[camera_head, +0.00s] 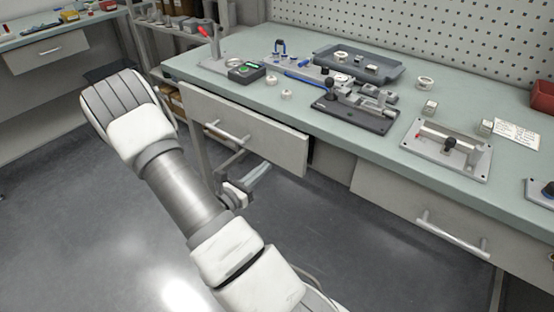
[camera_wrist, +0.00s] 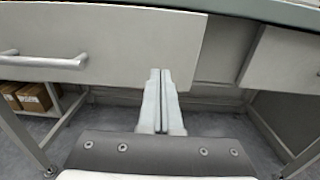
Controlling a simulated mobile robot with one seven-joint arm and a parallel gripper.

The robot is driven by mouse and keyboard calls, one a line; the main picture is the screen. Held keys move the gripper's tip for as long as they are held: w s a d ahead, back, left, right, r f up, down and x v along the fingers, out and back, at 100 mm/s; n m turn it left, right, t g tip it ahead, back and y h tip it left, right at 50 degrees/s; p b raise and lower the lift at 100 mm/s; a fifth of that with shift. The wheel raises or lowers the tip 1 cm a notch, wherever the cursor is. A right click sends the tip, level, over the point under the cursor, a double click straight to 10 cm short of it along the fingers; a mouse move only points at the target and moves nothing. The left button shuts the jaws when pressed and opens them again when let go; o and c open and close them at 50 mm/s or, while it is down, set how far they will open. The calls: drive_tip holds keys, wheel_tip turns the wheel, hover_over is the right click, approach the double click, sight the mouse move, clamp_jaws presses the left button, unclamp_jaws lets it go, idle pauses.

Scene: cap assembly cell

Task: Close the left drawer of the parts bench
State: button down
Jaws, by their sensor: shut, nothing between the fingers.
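The left drawer (camera_head: 275,142) of the parts bench has a plain grey front with a bar handle (camera_head: 227,136). It stands partly out: its right end juts forward of the bench frame, with a dark gap behind. My gripper (camera_head: 262,172) is below and in front of this drawer, its fingers shut and empty. In the wrist view, the shut fingertips (camera_wrist: 160,72) overlap the lower right part of the drawer front (camera_wrist: 130,40), right of its handle (camera_wrist: 45,62). I cannot tell whether they touch it.
The right drawer (camera_head: 400,200) with its handle (camera_head: 452,236) looks flush. The bench top (camera_head: 300,110) carries a fixture, a tray (camera_head: 358,64) and small parts. A shelf with boxes stands behind left (camera_wrist: 35,97). Bench legs flank open space below the drawer.

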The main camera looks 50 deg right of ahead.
sight(284, 150)
drive_tip(key=d, duration=0.2)
drive_tip(key=d+b, duration=0.1)
drive_tip(key=d, duration=0.4)
drive_tip(key=shift+w, duration=0.3)
drive_tip(key=d, duration=0.4)
drive_tip(key=shift+w+d, duration=0.1)
drive_tip(key=shift+w, duration=0.05)
drive_tip(key=shift+d+r, duration=0.15)
drive_tip(key=shift+d, duration=0.15)
